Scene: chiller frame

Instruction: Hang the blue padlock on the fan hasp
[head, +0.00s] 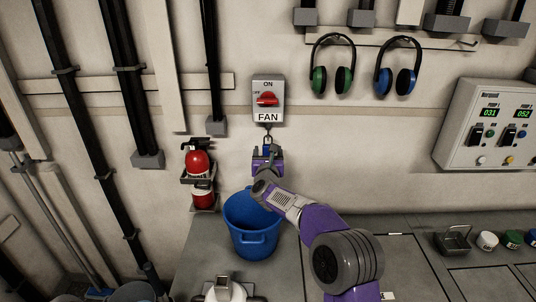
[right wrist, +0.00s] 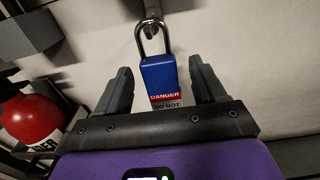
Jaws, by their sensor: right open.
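The blue padlock (right wrist: 160,80) with a red DANGER label hangs upright in the right wrist view, its steel shackle up at the metal hasp (right wrist: 152,8). The shackle appears to be around the hasp's lower end. In the head view the fan hasp (head: 268,131) hangs below the grey FAN switch box (head: 268,100), with a bit of the blue padlock (head: 267,148) under it. My right gripper (head: 267,154) is just below the hasp. Its fingers (right wrist: 160,88) are open, one on each side of the padlock, with gaps showing. My left gripper is not in view.
A red fire extinguisher (head: 198,164) is on the wall left of the gripper. A blue bucket (head: 252,240) stands below. Green (head: 331,80) and blue (head: 396,82) earmuffs hang at the upper right, and a control panel (head: 490,125) is farther right.

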